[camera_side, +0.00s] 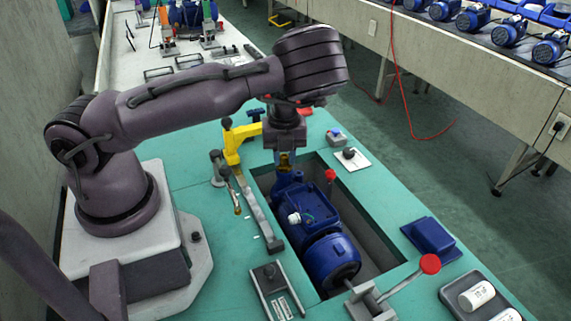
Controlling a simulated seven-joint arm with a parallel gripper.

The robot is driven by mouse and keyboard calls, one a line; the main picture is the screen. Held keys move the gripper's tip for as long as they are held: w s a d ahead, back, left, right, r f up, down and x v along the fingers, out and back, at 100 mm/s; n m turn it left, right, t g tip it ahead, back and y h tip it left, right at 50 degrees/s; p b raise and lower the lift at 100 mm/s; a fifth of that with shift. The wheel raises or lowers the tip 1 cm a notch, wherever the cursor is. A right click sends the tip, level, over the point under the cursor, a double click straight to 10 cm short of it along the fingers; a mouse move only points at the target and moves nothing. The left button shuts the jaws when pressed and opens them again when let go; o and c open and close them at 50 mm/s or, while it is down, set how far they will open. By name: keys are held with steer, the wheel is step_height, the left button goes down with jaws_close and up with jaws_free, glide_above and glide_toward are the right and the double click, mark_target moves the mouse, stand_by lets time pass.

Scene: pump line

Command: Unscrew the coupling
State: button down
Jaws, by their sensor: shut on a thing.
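A blue pump (308,213) with a motor lies in a dark rectangular recess of the green bench. My gripper (286,160) points straight down over the pump's far end. It is shut on a small brass-coloured piece, which appears to be the coupling (285,159), just above the blue body. The fingers hide most of this piece, and its thread cannot be seen. I cannot tell from this view whether it is still seated on the pump.
A yellow clamp (237,143) stands just left of my gripper. A red-knobbed lever (429,265) and a red knob (330,175) rise near the recess. A blue block (432,238) and a grey tray (480,297) lie at the right.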

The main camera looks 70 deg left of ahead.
steer(key=c, duration=1.2)
jaws_free()
steer(key=shift+o, duration=0.2)
steer(key=shift+r, duration=2.25)
